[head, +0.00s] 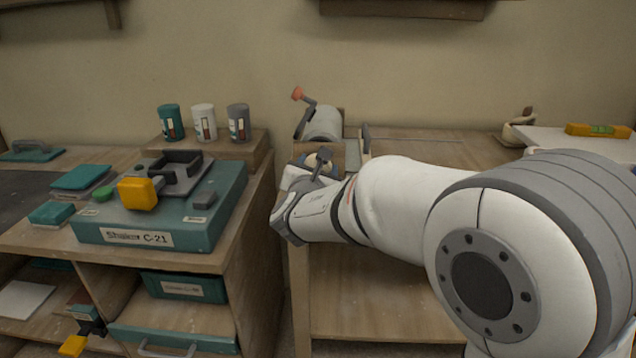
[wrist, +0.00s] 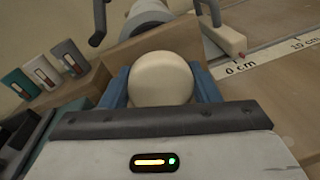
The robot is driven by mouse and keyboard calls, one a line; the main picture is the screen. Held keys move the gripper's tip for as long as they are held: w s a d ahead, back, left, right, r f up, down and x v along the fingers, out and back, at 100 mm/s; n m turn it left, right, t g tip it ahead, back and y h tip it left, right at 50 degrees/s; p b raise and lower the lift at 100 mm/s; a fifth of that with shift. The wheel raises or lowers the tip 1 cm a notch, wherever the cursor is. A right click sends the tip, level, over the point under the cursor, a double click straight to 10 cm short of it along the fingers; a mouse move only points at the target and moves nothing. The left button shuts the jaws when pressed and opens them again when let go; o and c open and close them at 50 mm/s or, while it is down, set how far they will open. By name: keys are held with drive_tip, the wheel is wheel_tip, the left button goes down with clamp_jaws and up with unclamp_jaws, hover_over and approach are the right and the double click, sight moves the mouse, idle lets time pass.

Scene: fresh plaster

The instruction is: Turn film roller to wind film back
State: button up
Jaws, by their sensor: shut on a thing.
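The film roller (head: 322,123) is a pale roll on a wooden stand at the bench's back left, with a grey crank ending in a red knob (head: 298,93) on its left. In the wrist view, part of the pale roll (wrist: 150,14) shows beyond a wooden block, between dark grey arms. My gripper (wrist: 160,82) has its blue fingers shut on a rounded cream knob (wrist: 161,76), in front of that block. In the head view, my wrist hides most of the fingers and the knob, just in front of the roller stand. I cannot tell how the knob joins the roller.
A ruler strip (wrist: 275,58) marked in cm runs right of the roller. Three canisters (head: 203,122) stand on a wooden box at left. A teal shaker machine (head: 150,235) with a yellow knob sits on the left cabinet. A yellow level (head: 598,130) lies far right.

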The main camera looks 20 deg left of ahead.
drive_tip(key=shift+f+m+b, duration=0.15)
drive_tip(key=shift+m+b, duration=0.65)
drive_tip(key=shift+b, duration=0.15)
drive_tip(key=o, duration=1)
drive_tip(key=s, duration=0.2)
drive_tip(key=s+d, duration=0.1)
drive_tip(key=s, duration=0.2)
drive_tip(key=s+r+p, duration=0.1)
drive_tip(key=s, duration=0.1)
drive_tip(key=shift+s+d, duration=0.2)
drive_tip(key=shift+s, duration=0.15)
drive_tip(key=shift+f, duration=0.1)
